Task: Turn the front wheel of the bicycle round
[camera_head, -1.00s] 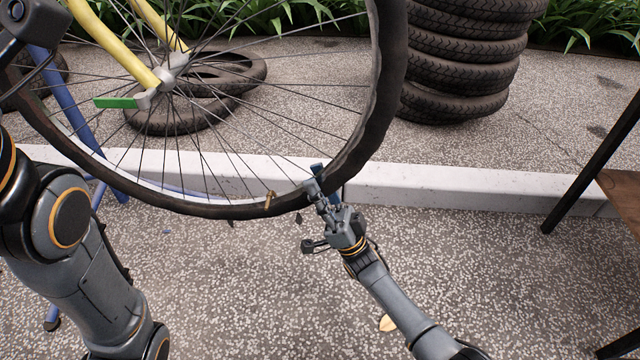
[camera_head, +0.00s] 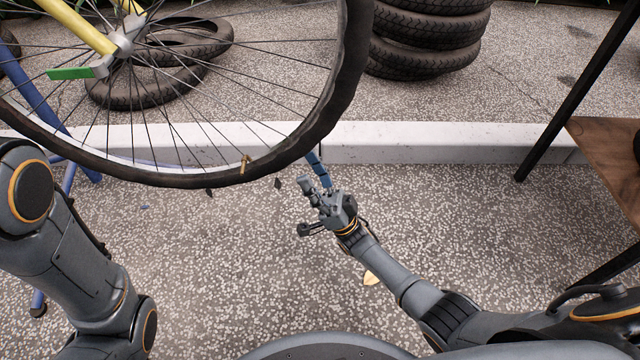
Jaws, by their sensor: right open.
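The bicycle's front wheel (camera_head: 338,92) fills the upper left, with a black tyre, thin spokes and a hub (camera_head: 122,43) under a yellow fork (camera_head: 78,25). A small brass-coloured valve (camera_head: 245,163) shows at the lower rim. My right gripper (camera_head: 313,172) is open and empty, just below and to the right of the wheel's lower right edge. Its blue finger pad reaches up close to the tyre; I cannot tell whether it touches. My left arm comes in at the lower left, and its gripper is out of view.
A blue stand (camera_head: 42,100) is behind the wheel at left. A tyre stack (camera_head: 425,40) stands beyond the pale kerb (camera_head: 430,145), and loose tyres (camera_head: 150,75) lie behind the spokes. A wooden table (camera_head: 605,150) with black legs is at right. The speckled ground between is mostly clear.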

